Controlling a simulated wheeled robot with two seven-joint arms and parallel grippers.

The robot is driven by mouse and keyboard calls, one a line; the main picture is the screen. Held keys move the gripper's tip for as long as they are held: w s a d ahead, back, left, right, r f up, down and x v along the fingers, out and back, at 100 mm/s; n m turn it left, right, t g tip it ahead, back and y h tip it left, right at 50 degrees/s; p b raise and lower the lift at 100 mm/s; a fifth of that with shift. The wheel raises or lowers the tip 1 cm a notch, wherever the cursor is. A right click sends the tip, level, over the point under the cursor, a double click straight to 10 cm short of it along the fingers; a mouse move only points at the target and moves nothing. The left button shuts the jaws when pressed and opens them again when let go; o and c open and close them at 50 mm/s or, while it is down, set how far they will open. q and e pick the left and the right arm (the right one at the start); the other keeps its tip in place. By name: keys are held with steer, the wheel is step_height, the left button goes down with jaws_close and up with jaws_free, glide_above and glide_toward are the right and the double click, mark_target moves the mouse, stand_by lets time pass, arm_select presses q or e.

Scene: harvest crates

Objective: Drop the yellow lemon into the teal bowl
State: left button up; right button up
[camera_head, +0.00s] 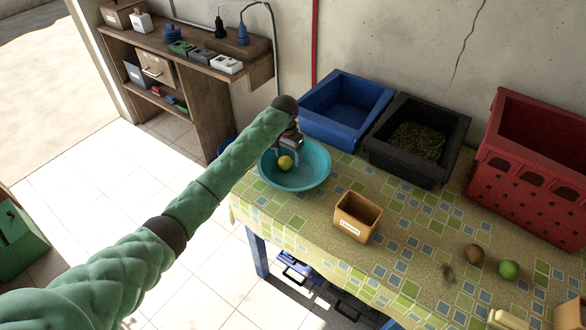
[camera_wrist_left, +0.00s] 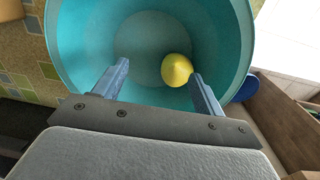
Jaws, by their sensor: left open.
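The teal bowl (camera_head: 308,180) stands at the left end of the table, and its inside (camera_wrist_left: 100,40) fills much of the left wrist view. The yellow lemon (camera_head: 285,162) is inside the bowl's outline; in the left wrist view the lemon (camera_wrist_left: 177,70) shows beside the right finger, against the bowl's inside. My left gripper (camera_head: 287,152) is over the bowl with its fingers (camera_wrist_left: 160,82) spread apart, nothing held between them. I cannot tell whether the lemon touches the bowl's floor. My right gripper is not in view.
A blue crate (camera_head: 318,125), a dark crate (camera_head: 400,172) with green contents and a red crate (camera_head: 520,190) line the back of the table. A small tan box (camera_head: 352,228) stands right of the bowl.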

arm_select(q)
step_height(320, 180, up, 8)
steer(key=b, duration=0.3)
steer(key=shift+w+a+f, duration=0.15)
steer(key=shift+f, duration=0.1)
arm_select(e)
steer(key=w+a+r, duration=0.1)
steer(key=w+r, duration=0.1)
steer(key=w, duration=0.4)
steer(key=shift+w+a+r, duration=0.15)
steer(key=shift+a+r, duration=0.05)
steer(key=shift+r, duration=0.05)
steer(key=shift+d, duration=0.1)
